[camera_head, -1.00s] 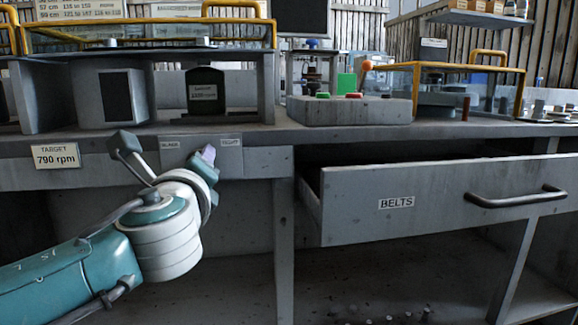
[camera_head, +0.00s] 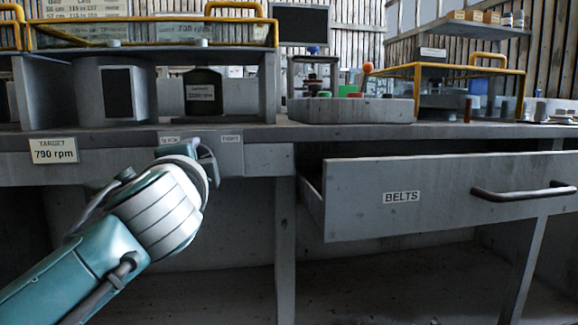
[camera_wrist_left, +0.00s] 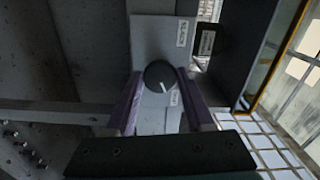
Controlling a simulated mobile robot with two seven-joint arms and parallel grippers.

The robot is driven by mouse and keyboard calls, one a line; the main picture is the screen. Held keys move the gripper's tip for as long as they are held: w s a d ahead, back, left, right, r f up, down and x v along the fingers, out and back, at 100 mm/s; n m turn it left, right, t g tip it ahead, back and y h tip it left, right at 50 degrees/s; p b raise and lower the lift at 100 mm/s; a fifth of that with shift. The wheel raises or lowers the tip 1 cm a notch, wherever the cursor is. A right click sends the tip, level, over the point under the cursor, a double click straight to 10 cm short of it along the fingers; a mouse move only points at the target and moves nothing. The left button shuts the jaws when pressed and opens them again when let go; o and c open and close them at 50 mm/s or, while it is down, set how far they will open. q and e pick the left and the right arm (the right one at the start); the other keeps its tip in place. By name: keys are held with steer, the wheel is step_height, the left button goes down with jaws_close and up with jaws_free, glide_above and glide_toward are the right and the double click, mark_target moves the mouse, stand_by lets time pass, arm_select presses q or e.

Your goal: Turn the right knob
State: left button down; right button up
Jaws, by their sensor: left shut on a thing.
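A round dark knob (camera_wrist_left: 159,76) with a white pointer line sits on a grey panel (camera_wrist_left: 150,38) in the left wrist view. The pointer line points down and slightly right there. My right gripper is not in view.
An open drawer (camera_head: 440,203) marked BELTS juts out to the right of the panel. A TARGET 790 rpm sign (camera_head: 54,151) hangs at the left. A control box (camera_head: 350,111) with coloured buttons stands on the bench. The space below the bench is mostly free.

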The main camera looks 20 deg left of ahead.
arm_select(q)
steer(key=shift+n+b, duration=0.55)
steer(key=shift+n, duration=1.05)
steer(key=shift+c, duration=1.4)
jaws_free()
steer(key=p+v, duration=0.1)
steer(key=v, duration=0.9)
steer(key=shift+p, duration=0.35)
